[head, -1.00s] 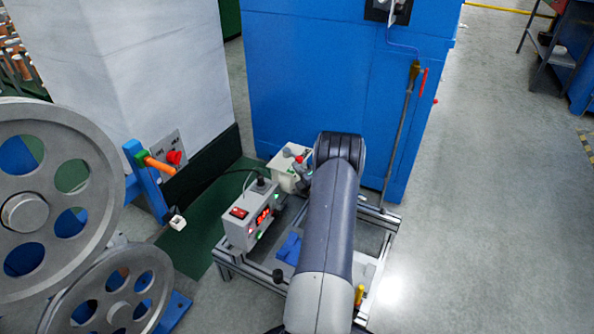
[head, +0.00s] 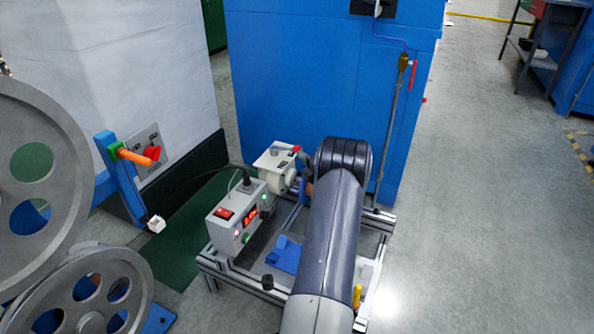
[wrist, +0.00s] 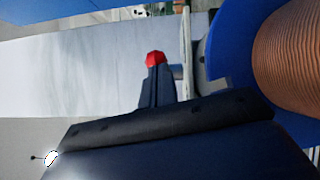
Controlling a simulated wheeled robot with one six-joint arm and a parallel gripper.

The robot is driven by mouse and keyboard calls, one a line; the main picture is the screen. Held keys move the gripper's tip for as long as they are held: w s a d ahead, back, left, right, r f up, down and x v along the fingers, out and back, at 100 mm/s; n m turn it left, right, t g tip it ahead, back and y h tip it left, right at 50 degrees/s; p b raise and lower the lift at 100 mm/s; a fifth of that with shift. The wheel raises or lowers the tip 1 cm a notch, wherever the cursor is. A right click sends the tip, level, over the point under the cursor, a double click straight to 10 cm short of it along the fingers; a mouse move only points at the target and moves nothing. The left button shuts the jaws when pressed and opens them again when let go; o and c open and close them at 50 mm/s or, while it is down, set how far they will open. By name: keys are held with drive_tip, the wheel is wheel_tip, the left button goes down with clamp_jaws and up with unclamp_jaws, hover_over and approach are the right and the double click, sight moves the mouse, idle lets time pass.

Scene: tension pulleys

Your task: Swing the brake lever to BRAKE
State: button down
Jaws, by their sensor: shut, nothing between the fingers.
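A small lever with a red knob (head: 297,148) shows at the top of a white box (head: 272,158) on the bench frame; I take it for the brake lever. Its BRAKE marking is too small to read. In the wrist view a red knob (wrist: 155,58) appears right at the tips of my gripper (wrist: 157,78). The dark fingers are together, with nothing held between them. I cannot tell whether they touch the knob. In the head view my arm hides most of the gripper and the bench behind it.
A copper-wound spool (wrist: 292,55) with a blue flange (wrist: 222,50) stands close on the right in the wrist view. Large grey pulleys (head: 95,285) fill the left.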

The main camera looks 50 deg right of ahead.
drive_tip(key=d, duration=0.1)
drive_tip(key=d+b, duration=0.1)
drive_tip(key=shift+w+d, duration=0.35)
drive_tip(key=shift+w+d+r, duration=0.1)
drive_tip(key=shift+w+d, duration=0.2)
drive_tip(key=shift+d, duration=0.25)
drive_tip(key=shift+w+d+r, duration=0.1)
drive_tip(key=shift+w+d, duration=0.2)
drive_tip(key=shift+d, duration=0.35)
drive_tip(key=shift+w+f, duration=0.1)
drive_tip(key=shift+w, duration=0.05)
